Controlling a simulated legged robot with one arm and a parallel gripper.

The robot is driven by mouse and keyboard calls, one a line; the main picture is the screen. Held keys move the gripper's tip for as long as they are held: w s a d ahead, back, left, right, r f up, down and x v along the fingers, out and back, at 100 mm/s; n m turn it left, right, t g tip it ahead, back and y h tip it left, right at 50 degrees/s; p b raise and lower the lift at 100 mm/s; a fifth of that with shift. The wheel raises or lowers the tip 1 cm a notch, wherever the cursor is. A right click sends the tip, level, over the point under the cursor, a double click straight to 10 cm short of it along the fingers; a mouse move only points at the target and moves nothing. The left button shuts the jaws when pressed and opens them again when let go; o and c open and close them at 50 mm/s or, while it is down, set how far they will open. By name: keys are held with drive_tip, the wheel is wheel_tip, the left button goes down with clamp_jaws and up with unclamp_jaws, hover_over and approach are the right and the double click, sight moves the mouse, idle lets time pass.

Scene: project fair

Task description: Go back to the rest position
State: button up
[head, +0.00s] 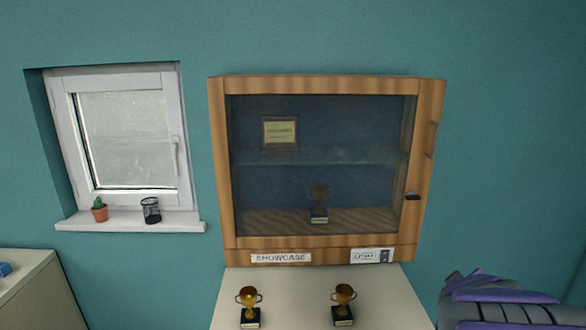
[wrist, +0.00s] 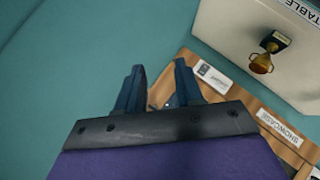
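My gripper (wrist: 158,75) shows in the wrist view with its two dark fingers apart and nothing held between them. Part of my purple and grey arm shows at the lower right of the head view, right of the showcase; the fingertips cannot be made out there. The wooden showcase (head: 230,243) hangs on the wall with its glass door shut. Behind the glass, a trophy (head: 319,204) stands on the bottom and a framed certificate (head: 280,132) on the upper shelf. In the wrist view, the showcase edge (wrist: 190,92) lies beyond the fingers.
Two gold trophies (head: 249,307) (head: 343,305) stand on the white table (head: 295,300) below the showcase. A window (head: 125,140) is at the left, with a potted cactus (head: 100,210) and black cup (head: 151,211) on its sill. The wall right of the showcase is bare.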

drive_tip(key=s+a+f+m+g+y, duration=0.1)
drive_tip(key=s+a+f+g+y, duration=0.1)
drive_tip(key=s+a, duration=0.5)
drive_tip(key=s+a+f+m+g+y, duration=0.2)
drive_tip(key=s+a+f+g, duration=0.2)
drive_tip(key=s, duration=1)
drive_tip(key=s+a+f+m+g+y, duration=0.1)
drive_tip(key=s+a+g, duration=0.4)
drive_tip(key=s+a, duration=0.5)
wheel_tip(320, 180, down, 2)
drive_tip(key=shift+s+a+f+m+y, duration=0.1)
drive_tip(key=shift+s+a+m+y, duration=0.1)
drive_tip(key=shift+a+m+y, duration=0.35)
